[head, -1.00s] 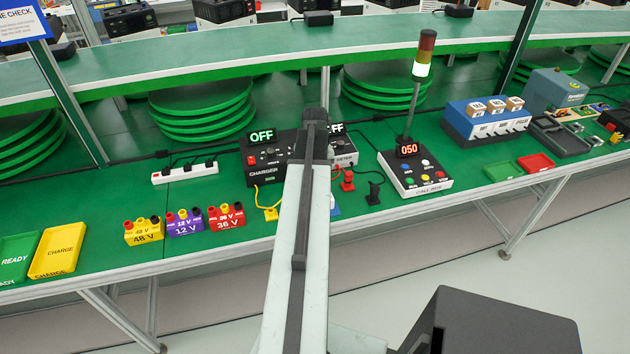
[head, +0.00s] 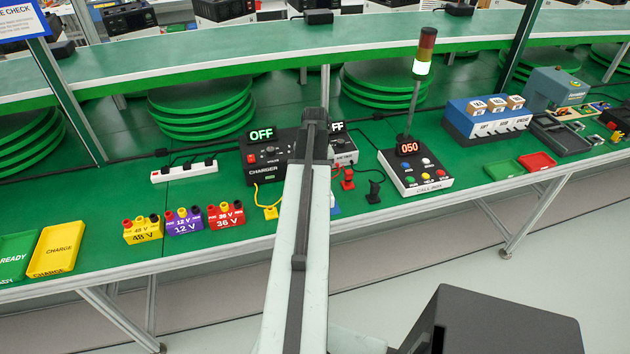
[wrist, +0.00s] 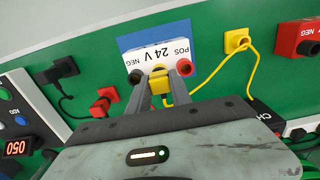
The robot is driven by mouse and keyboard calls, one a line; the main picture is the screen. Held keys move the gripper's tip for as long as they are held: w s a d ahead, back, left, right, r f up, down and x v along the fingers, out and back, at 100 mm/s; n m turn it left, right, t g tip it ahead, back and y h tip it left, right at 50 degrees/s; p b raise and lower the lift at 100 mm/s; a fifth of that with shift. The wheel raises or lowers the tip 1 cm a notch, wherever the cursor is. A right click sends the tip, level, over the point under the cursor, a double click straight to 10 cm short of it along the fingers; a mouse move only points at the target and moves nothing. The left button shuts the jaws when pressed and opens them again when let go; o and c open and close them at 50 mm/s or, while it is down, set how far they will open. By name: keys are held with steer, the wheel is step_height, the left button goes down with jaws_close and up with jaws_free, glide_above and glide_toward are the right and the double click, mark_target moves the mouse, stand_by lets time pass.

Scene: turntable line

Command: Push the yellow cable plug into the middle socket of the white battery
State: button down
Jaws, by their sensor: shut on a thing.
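The white battery (wrist: 160,53), marked 24 V, stands on a blue patch in the wrist view. It has a black NEG post (wrist: 137,77) and a red POS post (wrist: 184,67). My gripper (wrist: 162,88) is at its middle, between these posts. It is shut on the yellow cable plug (wrist: 159,83). The yellow cable (wrist: 212,76) curves from behind the fingers toward the charger. The fingers and plug cover the middle socket, so I cannot tell how deep the plug sits. In the head view my arm hides the gripper, the plug and most of the battery.
A yellow block (wrist: 237,40) lies right of the battery; red (wrist: 100,105) and black (wrist: 66,68) pieces lie left. The charger (head: 268,155) shows OFF. A call box (head: 415,172) stands right. Yellow (head: 143,232), purple (head: 184,222) and red (head: 226,217) batteries stand left.

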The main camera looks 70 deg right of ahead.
stand_by(0.4)
steer(key=c, duration=1.1)
jaws_free()
steer(key=shift+r+p, duration=3.75)
